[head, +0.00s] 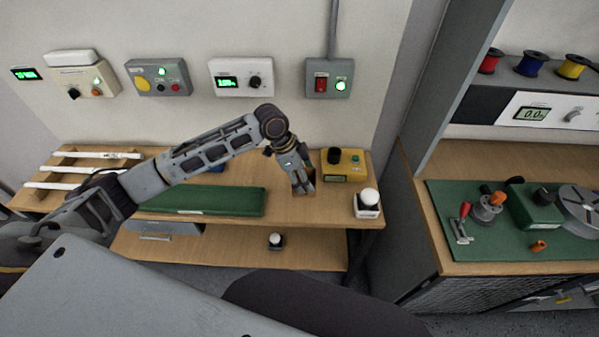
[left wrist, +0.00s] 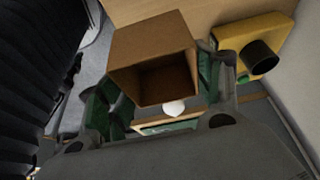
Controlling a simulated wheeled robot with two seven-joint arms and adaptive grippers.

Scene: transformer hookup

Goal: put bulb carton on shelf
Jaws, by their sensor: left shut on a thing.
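The bulb carton is a small brown box (left wrist: 152,45) with an open, dark hollow end facing the left wrist camera. My left gripper (head: 303,183) is shut on it, with green-padded fingers (left wrist: 158,90) on either side. In the head view the carton is mostly hidden by the fingers, near the right part of the wooden bench top (head: 325,205). I cannot tell whether it touches the bench. A lower wooden shelf (head: 225,255) runs under the bench. My right gripper is not in view.
A yellow box with a black knob (head: 343,165) stands close right of my left gripper. A white-domed block (head: 368,204) is at the bench's front right corner. A similar smaller one (head: 275,240) and a grey box (head: 160,228) are on the lower shelf.

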